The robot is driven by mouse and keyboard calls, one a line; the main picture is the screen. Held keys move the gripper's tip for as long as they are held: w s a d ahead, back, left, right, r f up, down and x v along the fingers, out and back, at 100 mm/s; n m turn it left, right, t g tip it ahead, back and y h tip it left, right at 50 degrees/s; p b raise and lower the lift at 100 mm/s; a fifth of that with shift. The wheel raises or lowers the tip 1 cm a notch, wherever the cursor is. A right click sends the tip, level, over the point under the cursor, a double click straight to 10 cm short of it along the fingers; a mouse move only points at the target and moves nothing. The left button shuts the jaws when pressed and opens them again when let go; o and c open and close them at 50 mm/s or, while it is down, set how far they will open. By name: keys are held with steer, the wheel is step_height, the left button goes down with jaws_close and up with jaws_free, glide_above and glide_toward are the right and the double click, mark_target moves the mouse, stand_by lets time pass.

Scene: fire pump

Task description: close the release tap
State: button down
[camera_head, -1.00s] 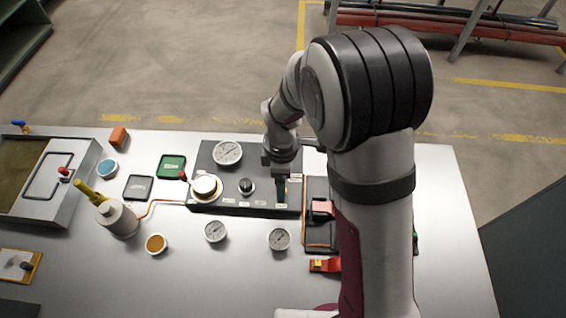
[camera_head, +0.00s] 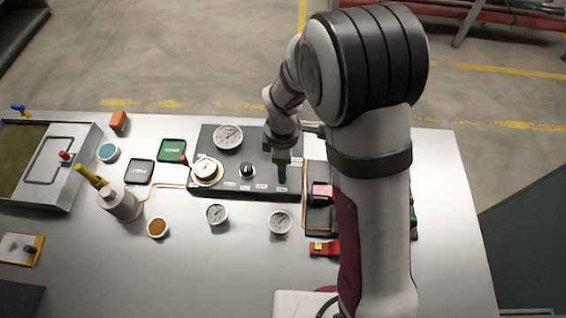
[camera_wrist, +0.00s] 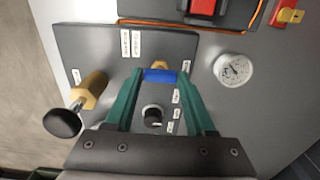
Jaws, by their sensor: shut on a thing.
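My gripper (camera_wrist: 160,78) is shut on a blue tap handle (camera_wrist: 160,76), which lies across between its two teal fingertips in the wrist view. A bit of brass (camera_wrist: 159,64) shows just beyond the handle. I take this to be the release tap; its label is too small to read. In the head view my gripper (camera_head: 282,177) points down at the right end of the dark panel (camera_head: 205,143), and its fingers hide the tap there.
A black knob (camera_wrist: 153,115) sits between my fingers' bases. A brass fitting with a black ball handle (camera_wrist: 64,122) stands at the left in the wrist view. A gauge (camera_wrist: 233,70) is to the right. A block with a red part (camera_head: 322,190) is beside the panel.

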steer(key=shift+m, duration=0.3)
steer(key=m, duration=0.3)
steer(key=shift+m, duration=0.4)
steer(key=m, duration=0.4)
steer(key=shift+m, duration=0.3)
steer(key=m, duration=0.4)
steer(key=shift+m, duration=2.4)
steer(key=shift+c, duration=1.2)
jaws_free()
